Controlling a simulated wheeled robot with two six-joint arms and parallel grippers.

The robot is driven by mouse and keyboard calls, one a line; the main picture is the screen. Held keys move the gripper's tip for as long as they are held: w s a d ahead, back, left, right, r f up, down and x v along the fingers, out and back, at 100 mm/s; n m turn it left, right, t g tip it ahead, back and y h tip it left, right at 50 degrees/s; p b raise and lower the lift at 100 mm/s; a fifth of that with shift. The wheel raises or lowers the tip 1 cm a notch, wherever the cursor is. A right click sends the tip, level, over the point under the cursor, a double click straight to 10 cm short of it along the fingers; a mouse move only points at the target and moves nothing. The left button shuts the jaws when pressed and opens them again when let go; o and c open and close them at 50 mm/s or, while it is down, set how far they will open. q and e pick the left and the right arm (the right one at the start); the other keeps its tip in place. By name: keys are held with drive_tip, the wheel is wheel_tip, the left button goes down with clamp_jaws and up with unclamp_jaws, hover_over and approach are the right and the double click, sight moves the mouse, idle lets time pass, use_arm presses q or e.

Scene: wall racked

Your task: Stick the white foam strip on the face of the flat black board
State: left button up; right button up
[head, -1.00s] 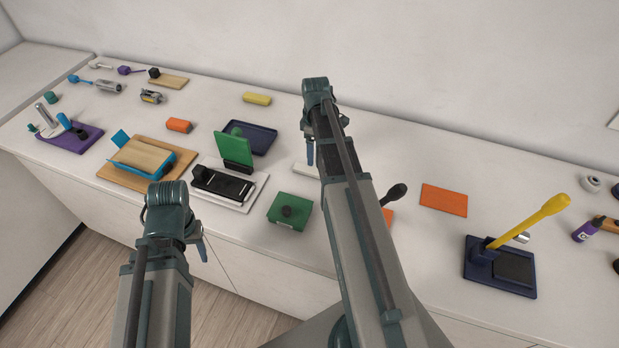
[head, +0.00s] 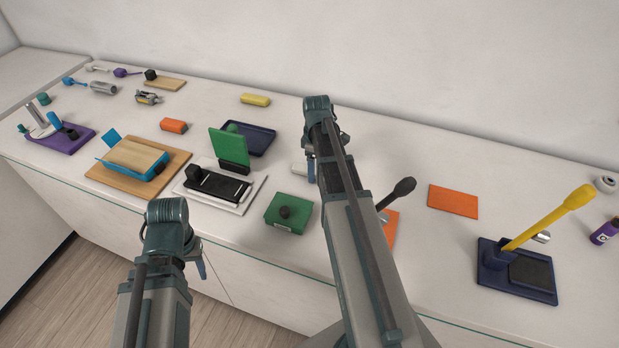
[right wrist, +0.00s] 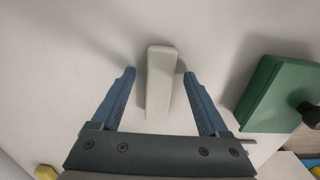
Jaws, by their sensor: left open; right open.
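The white foam strip (right wrist: 160,82) lies on the counter between the spread fingers of my right gripper (right wrist: 158,75), apart from both. In the head view the strip (head: 298,168) is partly hidden by my right gripper (head: 309,172). My right gripper is open and empty. A flat black piece (head: 222,184) with a dark knob and a pale bar lies on a white board (head: 240,206), left of the strip; it may be the flat black board, but I cannot tell for sure. My left gripper (head: 199,268) is open and empty in front of the counter edge.
A green block with a dark knob (head: 288,213) stands near the strip, also in the right wrist view (right wrist: 280,95). A green upright panel (head: 229,147) and navy tray (head: 252,138) stand behind. A yellow-levered navy device (head: 490,262) stands right.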

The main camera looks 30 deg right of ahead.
drive_tip(key=shift+c, duration=0.3)
clamp_jaws()
idle(0.3)
wheel_tip(320, 180, up, 10)
drive_tip(key=p, duration=1)
